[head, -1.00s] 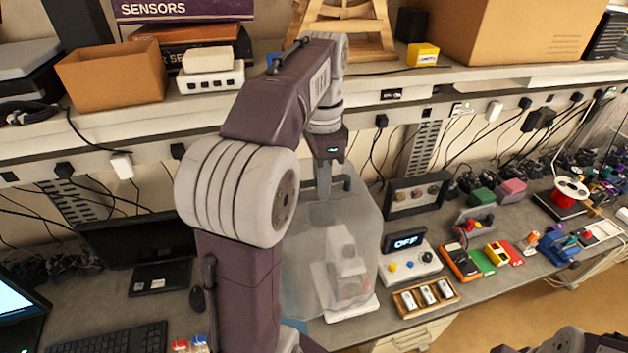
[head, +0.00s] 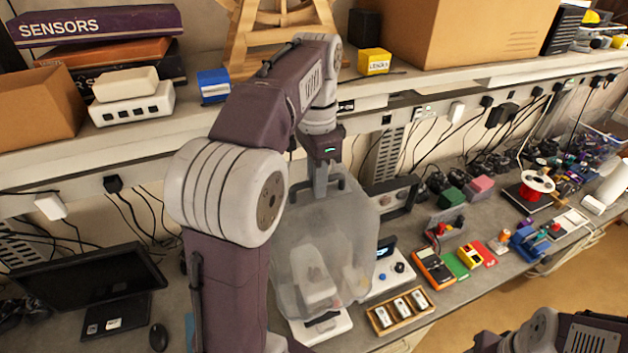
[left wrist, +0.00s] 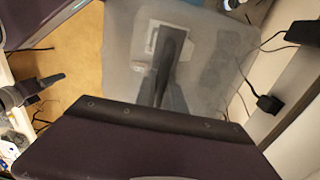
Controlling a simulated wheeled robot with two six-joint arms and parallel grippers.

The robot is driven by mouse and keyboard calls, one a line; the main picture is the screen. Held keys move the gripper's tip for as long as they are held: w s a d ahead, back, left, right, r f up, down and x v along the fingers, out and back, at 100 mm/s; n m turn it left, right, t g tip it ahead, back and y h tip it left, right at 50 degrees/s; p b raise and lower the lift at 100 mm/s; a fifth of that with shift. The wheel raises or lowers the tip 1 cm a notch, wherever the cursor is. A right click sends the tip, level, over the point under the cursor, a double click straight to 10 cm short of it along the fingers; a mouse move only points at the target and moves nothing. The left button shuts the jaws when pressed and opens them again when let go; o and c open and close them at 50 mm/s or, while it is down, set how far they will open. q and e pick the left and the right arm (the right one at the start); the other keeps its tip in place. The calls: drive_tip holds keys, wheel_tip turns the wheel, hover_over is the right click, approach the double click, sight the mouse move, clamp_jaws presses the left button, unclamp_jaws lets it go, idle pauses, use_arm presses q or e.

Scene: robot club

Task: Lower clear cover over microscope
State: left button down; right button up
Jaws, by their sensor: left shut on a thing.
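My left gripper (head: 322,186) is shut on the dark handle on top of the clear cover (head: 345,215) and holds the cover upright. The cover is a cloudy, see-through box; it also shows below the gripper in the left wrist view (left wrist: 205,75). The white microscope (head: 316,288) shows blurred through the cover's lower left part, and its pale base (head: 322,328) sticks out below the cover's lower edge. I cannot tell how far the cover encloses it. My right gripper (left wrist: 48,90) seems to show at the left of the left wrist view, its jaws unclear.
A control box (head: 395,272) is partly behind the cover's right side. A wooden tray (head: 376,318) of small parts lies close to the right. A dark panel with knobs (head: 400,190) stands behind. A monitor (head: 85,285) and mouse (head: 158,337) are at left.

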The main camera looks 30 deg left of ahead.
use_arm(q)
drive_tip(key=shift+s+d, duration=0.1)
drive_tip(key=shift+s, duration=0.3)
drive_tip(key=shift+s+d+f+b, duration=0.1)
drive_tip(key=shift+d+f+b, duration=0.15)
drive_tip(key=shift+b, duration=0.1)
